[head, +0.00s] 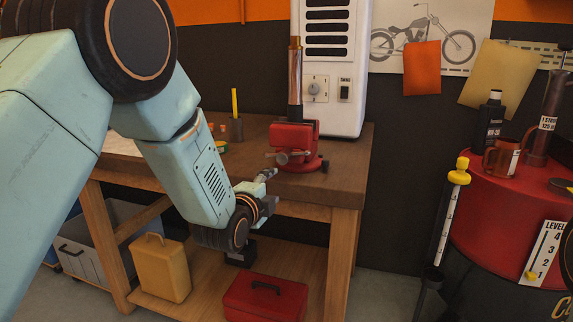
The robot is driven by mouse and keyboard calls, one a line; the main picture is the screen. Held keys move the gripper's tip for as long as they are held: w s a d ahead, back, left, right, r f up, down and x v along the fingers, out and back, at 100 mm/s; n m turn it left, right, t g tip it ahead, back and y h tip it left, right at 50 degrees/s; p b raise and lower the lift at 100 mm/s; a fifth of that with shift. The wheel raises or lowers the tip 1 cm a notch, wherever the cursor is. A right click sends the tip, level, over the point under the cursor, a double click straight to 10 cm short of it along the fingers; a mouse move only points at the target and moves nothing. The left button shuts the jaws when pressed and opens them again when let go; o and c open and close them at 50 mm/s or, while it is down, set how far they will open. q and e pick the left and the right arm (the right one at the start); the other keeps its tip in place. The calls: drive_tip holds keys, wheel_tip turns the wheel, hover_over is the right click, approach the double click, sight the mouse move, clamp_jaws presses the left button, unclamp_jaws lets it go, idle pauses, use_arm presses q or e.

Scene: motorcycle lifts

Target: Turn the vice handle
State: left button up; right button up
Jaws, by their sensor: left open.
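The red vice (297,150) stands on the wooden workbench near its right front corner. A copper-coloured tube rises upright from it. The vice handle (283,156) is a thin grey bar at the vice's left front side. My left gripper (266,190) is open, just below and left of the handle, at the bench's front edge. It looks apart from the handle. My left arm covers the left part of the view. My right gripper is out of view.
A red drum (490,215) with bottles stands at right. A white heater-like cabinet (345,105) stands behind the vice.

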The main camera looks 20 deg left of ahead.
sight(282, 159)
use_arm(q)
drive_tip(key=w+r+m, duration=0.1)
drive_tip(key=m, duration=0.1)
drive_tip(key=w+r+m+t, duration=0.1)
drive_tip(key=m, duration=0.2)
drive_tip(key=r+m, duration=0.2)
drive_tip(key=m, duration=0.1)
drive_tip(key=shift+w+t, duration=0.3)
drive_tip(key=shift+w, duration=0.1)
drive_tip(key=shift+w+d+f+b, duration=0.1)
drive_tip(key=shift+w+b, duration=0.4)
drive_tip(key=shift+w, duration=2.8)
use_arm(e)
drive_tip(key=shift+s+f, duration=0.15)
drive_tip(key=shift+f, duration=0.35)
use_arm(q)
clamp_jaws()
drive_tip(key=shift+n, duration=0.5)
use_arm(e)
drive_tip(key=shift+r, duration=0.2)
